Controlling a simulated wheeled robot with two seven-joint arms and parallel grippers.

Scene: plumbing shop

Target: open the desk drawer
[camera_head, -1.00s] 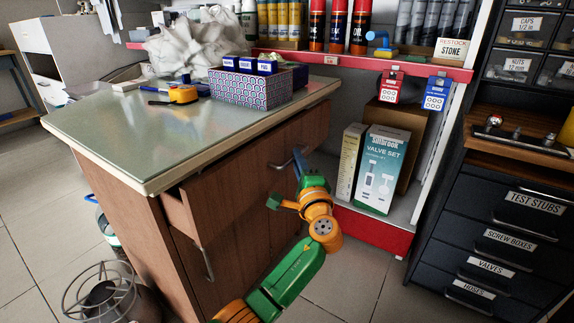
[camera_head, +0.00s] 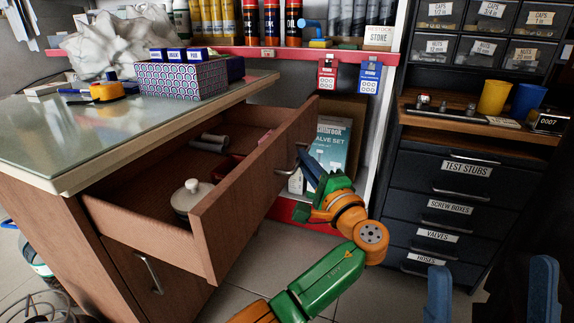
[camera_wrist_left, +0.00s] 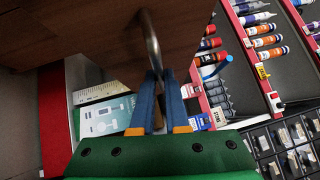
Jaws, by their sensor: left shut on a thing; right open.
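The wooden desk drawer (camera_head: 240,205) stands far out from the desk (camera_head: 50,222), and its inside shows. A round pot with a white lid (camera_head: 192,196) and grey pipe pieces (camera_head: 210,143) lie in it. My left gripper (camera_head: 306,160) is at the drawer's front, shut on the metal drawer handle (camera_wrist_left: 151,42). In the left wrist view its blue fingers (camera_wrist_left: 160,88) meet at the lower part of the handle. My right gripper (camera_head: 491,290) shows at the bottom right edge, with its two blue fingers wide apart and nothing between them.
A patterned tissue box (camera_head: 182,80) and a yellow tape measure (camera_head: 107,91) sit on the desk top. A lower cupboard handle (camera_head: 151,273) is below the drawer. A dark drawer cabinet (camera_head: 440,205) stands at the right. Open tiled floor (camera_head: 255,262) lies in front.

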